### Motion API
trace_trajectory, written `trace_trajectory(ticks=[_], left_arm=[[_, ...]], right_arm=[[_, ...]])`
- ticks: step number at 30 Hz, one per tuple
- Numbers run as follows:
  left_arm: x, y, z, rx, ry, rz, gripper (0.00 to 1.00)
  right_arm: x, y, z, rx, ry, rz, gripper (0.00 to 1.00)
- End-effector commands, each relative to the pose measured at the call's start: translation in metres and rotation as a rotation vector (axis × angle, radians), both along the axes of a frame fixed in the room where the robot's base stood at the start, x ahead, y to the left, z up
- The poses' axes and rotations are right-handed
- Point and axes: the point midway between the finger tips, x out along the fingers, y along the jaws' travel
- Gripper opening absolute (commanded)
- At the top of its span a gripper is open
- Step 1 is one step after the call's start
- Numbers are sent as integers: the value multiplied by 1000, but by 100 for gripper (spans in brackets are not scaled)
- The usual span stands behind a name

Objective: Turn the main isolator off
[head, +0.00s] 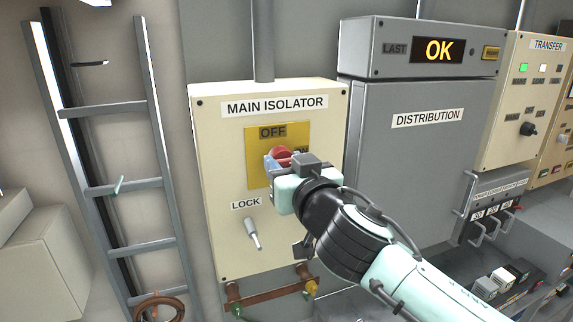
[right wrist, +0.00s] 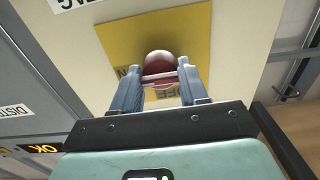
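The main isolator (head: 222,180) is a cream box on the wall with a yellow plate (head: 258,150) marked OFF at the top. The ON label beside the knob is partly hidden. A red rotary handle (head: 281,153) sits on the plate, largely covered by my right gripper (head: 279,162). My left gripper is not in view.
A LOCK lever (head: 252,234) is below the plate. Right of it stand the grey distribution cabinet (head: 425,170), with an OK display (head: 438,50) above, and the transfer panel (head: 522,110). A ladder (head: 115,190) leans at left. Copper bar (head: 270,290) is below the box.

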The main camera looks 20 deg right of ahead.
Motion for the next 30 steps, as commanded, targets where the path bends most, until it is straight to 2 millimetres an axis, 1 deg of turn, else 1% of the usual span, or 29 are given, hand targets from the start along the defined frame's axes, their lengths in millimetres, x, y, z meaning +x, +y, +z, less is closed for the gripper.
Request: trace_trajectory(ticks=[8,14,20,30], left_arm=[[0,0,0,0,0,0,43],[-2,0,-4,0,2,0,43],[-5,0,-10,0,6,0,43],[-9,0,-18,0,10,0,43]], right_arm=[[0,-1,0,-8,0,-1,13],[0,-1,-1,-67,5,-2,13],[0,-1,-1,-201,12,-1,13],[0,-2,-1,-516,31,-2,13]])
